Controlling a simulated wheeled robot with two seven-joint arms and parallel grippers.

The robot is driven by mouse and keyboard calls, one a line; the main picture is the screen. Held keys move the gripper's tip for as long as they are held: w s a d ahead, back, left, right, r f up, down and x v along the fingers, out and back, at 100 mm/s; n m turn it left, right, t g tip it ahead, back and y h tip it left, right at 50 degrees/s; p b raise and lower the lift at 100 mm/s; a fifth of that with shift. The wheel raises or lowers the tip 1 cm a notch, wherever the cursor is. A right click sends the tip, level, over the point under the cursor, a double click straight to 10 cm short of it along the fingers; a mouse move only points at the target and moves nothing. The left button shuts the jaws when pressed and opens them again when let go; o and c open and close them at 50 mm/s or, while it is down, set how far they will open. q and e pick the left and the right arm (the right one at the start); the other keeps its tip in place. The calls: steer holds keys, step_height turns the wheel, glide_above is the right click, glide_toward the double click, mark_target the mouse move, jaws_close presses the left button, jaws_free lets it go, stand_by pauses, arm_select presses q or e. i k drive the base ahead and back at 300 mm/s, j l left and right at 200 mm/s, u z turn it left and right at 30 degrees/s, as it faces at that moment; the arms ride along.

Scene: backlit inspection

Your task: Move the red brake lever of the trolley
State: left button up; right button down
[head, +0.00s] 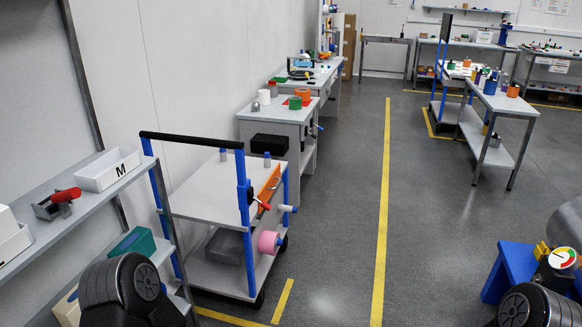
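The trolley (205,198) stands left of the middle in the head view, with two pale shelves, blue posts and a black push handle (190,140). A small red lever (264,206) sticks out beside its near right blue post (244,195), pointing right and slightly down. The lever is small in view and its mount is partly hidden. Neither of my grippers shows. Only dark rounded parts of my arms are at the lower left and lower right, both apart from the trolley.
A wall shelf at left holds white bins (108,169) and a red-handled grey item (60,202). A pink roll (268,243) is at the trolley's right side. Workbenches (280,112) stand behind it. The grey floor right of the trolley is clear, crossed by a yellow line (383,200).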

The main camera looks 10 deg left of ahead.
mark_target(267, 206)
steer(key=i+l+u, duration=0.15)
steer(key=i+u, duration=0.3)
steer(key=i, duration=0.25)
steer(key=i+l+u, duration=0.45)
steer(key=i, duration=0.2)
steer(key=i+l+u, duration=0.5)
steer(key=i+l, duration=0.1)
